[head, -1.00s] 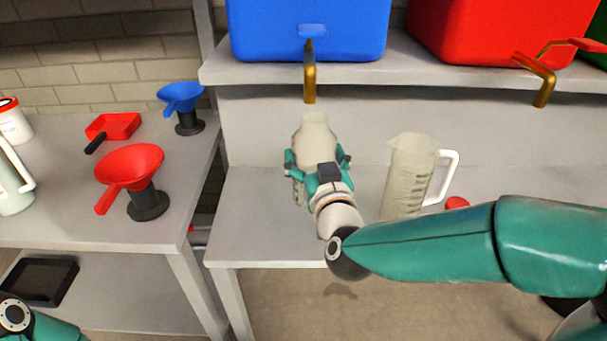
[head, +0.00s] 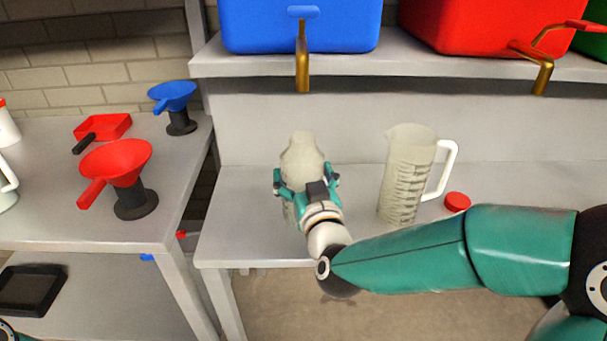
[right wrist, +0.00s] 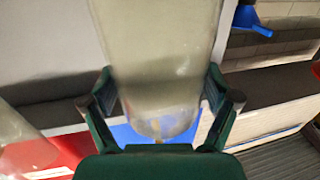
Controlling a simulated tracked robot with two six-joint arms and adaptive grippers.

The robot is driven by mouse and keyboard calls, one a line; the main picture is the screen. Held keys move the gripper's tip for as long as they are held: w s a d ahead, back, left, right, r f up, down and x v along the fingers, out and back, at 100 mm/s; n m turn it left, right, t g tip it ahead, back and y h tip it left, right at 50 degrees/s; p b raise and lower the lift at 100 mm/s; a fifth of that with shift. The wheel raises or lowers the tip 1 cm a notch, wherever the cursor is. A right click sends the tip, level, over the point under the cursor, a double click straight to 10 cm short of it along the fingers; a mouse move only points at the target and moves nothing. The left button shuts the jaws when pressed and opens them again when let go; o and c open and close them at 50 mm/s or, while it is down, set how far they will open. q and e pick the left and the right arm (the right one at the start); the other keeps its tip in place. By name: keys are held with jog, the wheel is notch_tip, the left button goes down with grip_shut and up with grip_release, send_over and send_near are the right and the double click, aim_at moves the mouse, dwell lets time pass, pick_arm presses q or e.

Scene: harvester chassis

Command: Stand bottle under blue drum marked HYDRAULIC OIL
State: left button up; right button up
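The pale translucent bottle (head: 302,155) is upright between the fingers of my right gripper (head: 306,182), which is shut around its body. The bottle also fills the middle of the right wrist view (right wrist: 155,60), with a finger on each side. It is over the lower bench, below the brass tap (head: 302,65) of the blue drum (head: 300,28). The drum's marking is out of view. I cannot tell whether the bottle's base touches the bench, as the gripper hides it. My left gripper is not in view.
A measuring jug (head: 405,180) and a red cap (head: 457,202) stand right of the bottle on the lower bench (head: 240,230). A red drum (head: 490,35) is on the shelf. Red (head: 115,165) and blue (head: 172,97) funnels stand on the left table.

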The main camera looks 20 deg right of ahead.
jog(key=shift+o, duration=0.5)
jog(key=shift+r, duration=0.2)
jog(key=s+b, duration=0.5)
jog(key=s, duration=0.7)
jog(key=shift+a, duration=0.45)
jog(key=shift+s+f, duration=0.1)
jog(key=shift+f, duration=0.05)
